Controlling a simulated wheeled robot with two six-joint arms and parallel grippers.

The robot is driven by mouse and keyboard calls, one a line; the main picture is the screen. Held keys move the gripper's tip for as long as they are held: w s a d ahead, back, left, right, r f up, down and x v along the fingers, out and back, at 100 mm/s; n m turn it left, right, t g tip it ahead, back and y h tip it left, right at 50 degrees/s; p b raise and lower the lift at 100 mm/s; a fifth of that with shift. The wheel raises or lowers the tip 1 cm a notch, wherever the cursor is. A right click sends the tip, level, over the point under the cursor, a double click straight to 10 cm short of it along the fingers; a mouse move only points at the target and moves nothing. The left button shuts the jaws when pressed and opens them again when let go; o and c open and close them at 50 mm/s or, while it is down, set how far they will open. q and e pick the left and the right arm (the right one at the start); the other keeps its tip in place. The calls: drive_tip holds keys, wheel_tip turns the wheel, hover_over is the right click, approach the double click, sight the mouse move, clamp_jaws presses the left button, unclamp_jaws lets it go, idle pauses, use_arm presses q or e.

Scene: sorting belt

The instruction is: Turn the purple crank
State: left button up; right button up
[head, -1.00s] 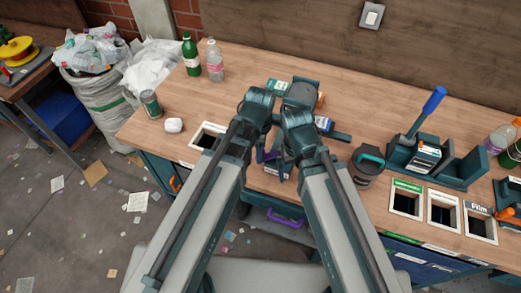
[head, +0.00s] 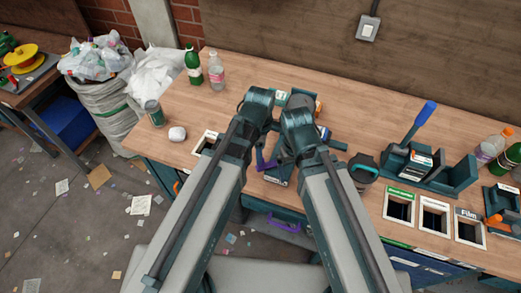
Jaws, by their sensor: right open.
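A purple piece (head: 264,160) shows at the front of the table, between my two arms. A purple curved handle (head: 284,224) shows lower, below the table's front edge. I cannot tell for sure which of these is the crank, since my arms cover much of this area. My right gripper (head: 284,158) is open, partly hidden behind my right arm, close to the upper purple piece. I cannot tell whether they touch. My left arm reaches up on the left of it, and its gripper is hidden from view.
The wooden table (head: 350,115) holds a blue-handled lever device (head: 425,115), a dark teal-lidded cup (head: 364,170) and labelled slots (head: 434,215) at right. A green bottle (head: 194,68), a clear bottle (head: 216,73), a can (head: 154,112) and crumpled paper (head: 177,133) stand at left.

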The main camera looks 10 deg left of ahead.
wheel_tip(320, 180, up, 8)
drive_tip(key=p, duration=0.7)
